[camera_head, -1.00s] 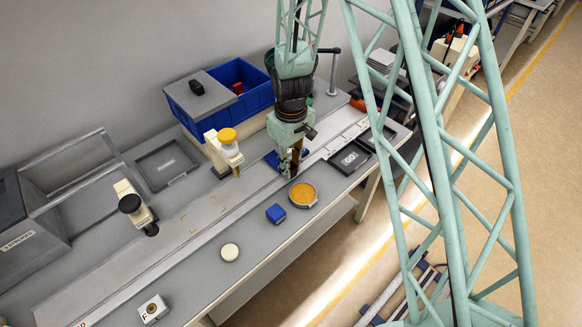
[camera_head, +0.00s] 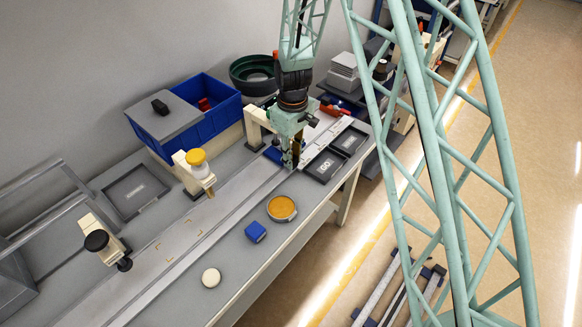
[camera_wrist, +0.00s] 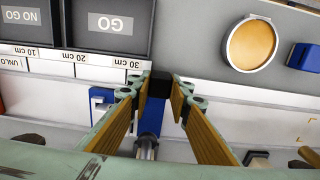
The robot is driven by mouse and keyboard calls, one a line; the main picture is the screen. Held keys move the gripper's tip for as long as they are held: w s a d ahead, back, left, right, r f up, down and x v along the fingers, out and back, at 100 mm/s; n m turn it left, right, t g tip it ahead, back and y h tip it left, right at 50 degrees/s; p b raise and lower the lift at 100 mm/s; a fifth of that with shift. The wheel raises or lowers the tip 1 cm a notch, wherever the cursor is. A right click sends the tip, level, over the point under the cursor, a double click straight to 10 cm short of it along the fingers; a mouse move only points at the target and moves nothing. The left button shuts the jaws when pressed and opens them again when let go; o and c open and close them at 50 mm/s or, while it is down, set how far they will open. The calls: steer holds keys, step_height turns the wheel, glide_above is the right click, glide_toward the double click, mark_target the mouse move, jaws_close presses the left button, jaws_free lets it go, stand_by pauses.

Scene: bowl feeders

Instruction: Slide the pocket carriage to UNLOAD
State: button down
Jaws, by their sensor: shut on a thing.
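The pocket carriage is a blue block (camera_head: 273,155) on the long pale rail (camera_head: 215,222), beside my gripper. In the wrist view its blue body (camera_wrist: 150,120) shows between and left of my fingers. A black handle (camera_wrist: 159,84) stands between the fingertips, and my gripper (camera_wrist: 160,92) is shut on it. My gripper (camera_head: 291,163) points down over the rail in the head view. A scale (camera_wrist: 80,62) reading 10, 20 and 30 cm runs along the rail, with a partly cut-off "UNLO" label (camera_wrist: 18,62) at its far left. The carriage is near the 30 cm end.
GO (camera_wrist: 112,24) and NO GO (camera_wrist: 22,20) trays lie beside the scale. An orange-filled round dish (camera_head: 282,208) and a blue block (camera_head: 256,232) stand in front of the rail. A yellow-topped post (camera_head: 196,165) and a blue bin (camera_head: 212,115) stand behind it.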

steer(key=w+d, duration=0.4)
steer(key=w, duration=0.1)
steer(key=w+d, duration=0.8)
steer(key=w, duration=0.1)
steer(key=shift+w+d, duration=0.3)
steer(key=shift+w, duration=0.05)
steer(key=c, duration=2.4)
jaws_free()
steer(key=shift+r, duration=0.15)
step_height(320, 180, up, 12)
